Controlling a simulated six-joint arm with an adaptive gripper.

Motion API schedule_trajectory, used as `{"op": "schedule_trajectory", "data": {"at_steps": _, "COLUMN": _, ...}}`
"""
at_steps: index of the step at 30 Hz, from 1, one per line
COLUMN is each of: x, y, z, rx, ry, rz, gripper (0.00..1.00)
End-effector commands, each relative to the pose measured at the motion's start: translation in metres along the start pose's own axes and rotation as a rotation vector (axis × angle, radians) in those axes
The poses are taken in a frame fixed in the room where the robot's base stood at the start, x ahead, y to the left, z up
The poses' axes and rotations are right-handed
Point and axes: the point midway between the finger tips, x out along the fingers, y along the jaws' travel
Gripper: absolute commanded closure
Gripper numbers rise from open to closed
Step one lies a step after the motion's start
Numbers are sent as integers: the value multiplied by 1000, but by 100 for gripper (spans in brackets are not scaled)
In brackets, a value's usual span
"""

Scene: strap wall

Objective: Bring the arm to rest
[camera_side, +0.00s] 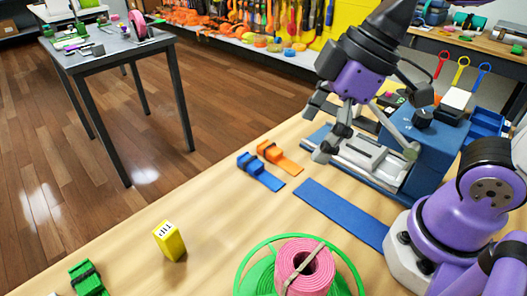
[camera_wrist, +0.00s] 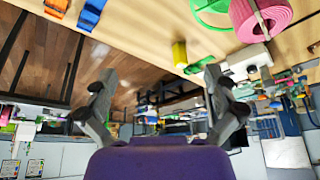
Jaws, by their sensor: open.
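My gripper (camera_side: 366,150) is open and empty in the side view. It hangs in front of a blue machine (camera_side: 430,150) with a grey metal bed, above the right part of the wooden table. In the wrist view my gripper (camera_wrist: 163,100) has its two grey fingers spread wide, with nothing between them. The fingers hide part of the machine's bed in the side view; I cannot tell whether they touch it.
Blue (camera_side: 260,171) and orange (camera_side: 279,158) buckled straps and a flat blue strip (camera_side: 341,214) lie near the machine. A yellow block (camera_side: 169,241), a green strap (camera_side: 87,279) and a pink roll (camera_side: 303,265) by a green ring are nearer. The table's middle is clear.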

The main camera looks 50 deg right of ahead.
Motion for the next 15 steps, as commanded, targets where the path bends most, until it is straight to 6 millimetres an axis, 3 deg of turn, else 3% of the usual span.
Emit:
{"op": "schedule_trajectory", "data": {"at_steps": 6, "x": -1, "y": -39, "z": -18, "rx": -403, "ry": -26, "rz": -183, "gripper": 0}}
{"op": "schedule_trajectory", "data": {"at_steps": 15, "x": -9, "y": -81, "z": -22, "rx": -969, "ry": -32, "rz": -418, "gripper": 0}}
